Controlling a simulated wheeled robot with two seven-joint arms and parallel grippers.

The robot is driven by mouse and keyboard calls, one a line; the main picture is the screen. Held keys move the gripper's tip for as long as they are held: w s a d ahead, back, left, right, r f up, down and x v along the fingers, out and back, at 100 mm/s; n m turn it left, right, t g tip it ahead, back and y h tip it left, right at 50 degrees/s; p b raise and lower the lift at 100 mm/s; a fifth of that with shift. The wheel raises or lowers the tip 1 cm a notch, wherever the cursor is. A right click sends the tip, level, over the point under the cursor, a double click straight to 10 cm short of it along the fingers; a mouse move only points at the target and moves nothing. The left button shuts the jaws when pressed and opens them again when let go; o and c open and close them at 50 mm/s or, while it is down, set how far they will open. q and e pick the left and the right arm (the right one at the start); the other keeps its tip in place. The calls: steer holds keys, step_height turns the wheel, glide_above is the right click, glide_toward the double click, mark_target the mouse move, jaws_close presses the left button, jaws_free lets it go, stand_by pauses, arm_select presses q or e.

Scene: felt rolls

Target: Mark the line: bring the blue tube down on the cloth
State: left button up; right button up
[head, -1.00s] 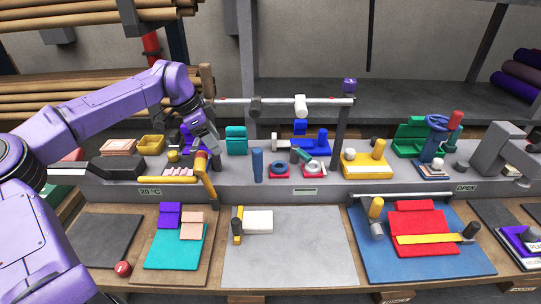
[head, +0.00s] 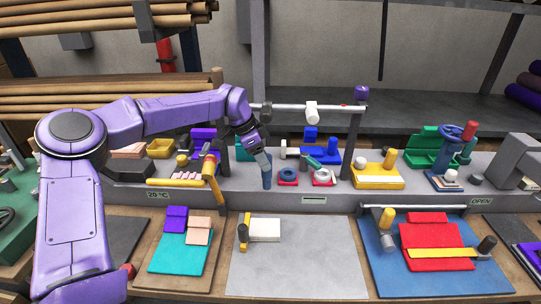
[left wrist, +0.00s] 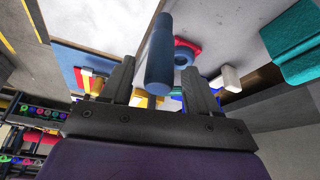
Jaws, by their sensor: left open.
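The blue tube (head: 267,171) stands upright on the grey ledge of the bench. My left gripper (head: 264,162) is at the tube's upper part in the head view. In the left wrist view the tube (left wrist: 159,50) lies between the two open fingers of my left gripper (left wrist: 160,82), with gaps visible at its sides. The grey cloth (head: 300,268) lies flat on the bench in front of the ledge, with a white block (head: 265,230) and a yellow-handled tool (head: 244,233) on its upper left. My right gripper is not in view.
Red-based pieces (head: 322,177) stand just right of the tube. A yellow angled tool (head: 211,173) hangs over the ledge to its left. A metal rail (head: 325,107) runs behind and above. Most of the grey cloth is bare.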

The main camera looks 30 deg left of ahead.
mark_target(271, 163)
arm_select(q)
steer(key=shift+w+d+p, duration=0.35)
steer(key=shift+w+d, duration=0.35)
steer(key=shift+p+x, duration=0.7)
steer(key=shift+x, duration=0.35)
steer(key=shift+s+a+f, duration=0.1)
steer(key=shift+f, duration=0.4)
jaws_close()
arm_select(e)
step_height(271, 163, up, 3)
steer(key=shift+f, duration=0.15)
